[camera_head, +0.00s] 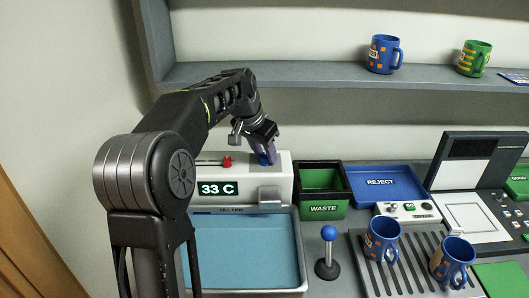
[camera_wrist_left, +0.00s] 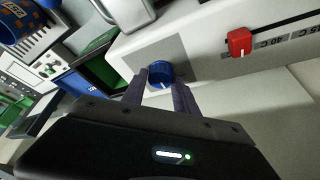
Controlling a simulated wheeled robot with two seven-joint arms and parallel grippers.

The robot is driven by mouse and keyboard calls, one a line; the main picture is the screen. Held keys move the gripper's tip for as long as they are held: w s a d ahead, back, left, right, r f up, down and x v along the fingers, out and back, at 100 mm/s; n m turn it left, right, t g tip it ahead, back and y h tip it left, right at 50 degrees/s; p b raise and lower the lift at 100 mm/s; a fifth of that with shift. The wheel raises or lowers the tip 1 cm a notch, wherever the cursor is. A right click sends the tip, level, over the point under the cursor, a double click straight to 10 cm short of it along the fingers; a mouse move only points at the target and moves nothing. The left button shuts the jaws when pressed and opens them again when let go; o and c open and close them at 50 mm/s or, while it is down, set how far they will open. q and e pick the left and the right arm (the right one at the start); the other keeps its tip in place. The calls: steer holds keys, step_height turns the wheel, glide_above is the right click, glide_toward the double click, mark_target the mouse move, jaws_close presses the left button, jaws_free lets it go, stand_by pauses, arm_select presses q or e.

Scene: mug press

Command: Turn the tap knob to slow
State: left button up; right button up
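The pointer line faces the lower side in the wrist view. No knob labels are readable. My right gripper is not in view.
A red slider (camera_wrist_left: 239,41) is on the same unit, above a "33 C" display (camera_head: 216,188). A water basin (camera_head: 243,250) lies in front. A waste bin (camera_head: 322,190), reject tray (camera_head: 385,186) and blue-topped lever (camera_head: 328,235) stand right. Mugs stand on the shelf and rack.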

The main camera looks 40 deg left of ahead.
arm_select(q)
steer(key=o, duration=0.3)
steer(key=shift+o, duration=0.2)
steer(key=v, duration=0.7)
steer(key=shift+r+b, duration=0.4)
steer(key=shift+s, duration=0.15)
